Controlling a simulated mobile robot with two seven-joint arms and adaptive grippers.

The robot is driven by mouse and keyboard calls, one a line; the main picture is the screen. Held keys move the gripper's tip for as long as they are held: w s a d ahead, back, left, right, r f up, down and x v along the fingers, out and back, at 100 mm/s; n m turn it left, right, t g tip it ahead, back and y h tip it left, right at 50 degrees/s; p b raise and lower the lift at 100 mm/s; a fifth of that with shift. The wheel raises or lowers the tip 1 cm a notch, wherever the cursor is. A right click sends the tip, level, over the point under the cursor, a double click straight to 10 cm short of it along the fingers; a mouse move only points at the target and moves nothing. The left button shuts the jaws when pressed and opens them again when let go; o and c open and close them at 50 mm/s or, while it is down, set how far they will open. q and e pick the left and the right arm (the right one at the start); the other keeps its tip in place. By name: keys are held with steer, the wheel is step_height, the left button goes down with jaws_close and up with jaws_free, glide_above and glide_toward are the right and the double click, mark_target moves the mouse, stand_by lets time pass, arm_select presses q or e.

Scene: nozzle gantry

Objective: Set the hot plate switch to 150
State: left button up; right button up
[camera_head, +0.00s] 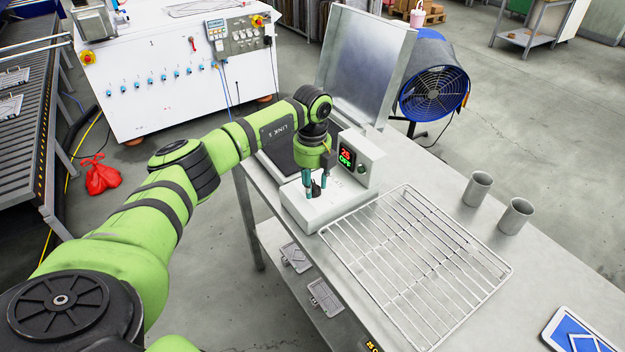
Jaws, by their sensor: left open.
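The hot plate (305,213) is a pale unit on the metal table, with a flat black top partly hidden behind my arm. Its display box (372,158) shows a red 25 above a green OFF, with a small dark round part beside the digits. My left gripper (316,192) points down over the pale front part of the hot plate. Its teal fingers are open, one on each side of a small dark knob that looks like the switch. I cannot tell whether the fingers touch it. My right gripper is out of view.
A wire rack (415,262) lies on the table (455,215) right of the hot plate. Two grey metal cups (477,188) stand farther right, near a blue and white tablet (578,333). An upright metal panel (365,65) and a blue fan (433,92) stand behind.

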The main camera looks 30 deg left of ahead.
arm_select(q)
jaws_close()
